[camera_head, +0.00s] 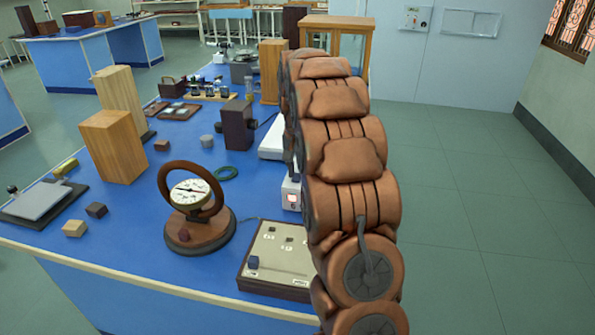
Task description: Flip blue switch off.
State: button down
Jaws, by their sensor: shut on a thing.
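No blue switch can be made out for sure. A grey panel box (277,262) lies at the near right of the blue bench, with small dark parts on its top and a dark bluish knob (252,262) near its front left; whether this is the switch I cannot tell. A white device (291,192) with a small lit red spot stands behind it, partly hidden by my copper-coloured arm. My arm rises along the bench's right side and hides what is behind it. My gripper does not show.
A round dial in a brown ring (189,194) stands left of the panel box. Wooden blocks (113,146), a dark box (237,124) and a glass-fronted wooden case (338,40) stand on the blue bench (110,222). The green floor (455,220) at right is clear.

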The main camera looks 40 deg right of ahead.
jog(key=shift+s+a+f+t+h+b, duration=0.15)
jog(key=shift+t+h+b, duration=0.4)
jog(key=shift+b, duration=0.6)
jog(key=shift+r+t+h+b, duration=0.2)
jog(key=shift+t+h+b, duration=0.15)
jog(key=shift+h+b, duration=0.25)
jog(key=c, duration=1)
grip_release()
jog(key=shift+o, duration=0.2)
jog(key=shift+a+r, duration=0.1)
jog(key=v, duration=1.2)
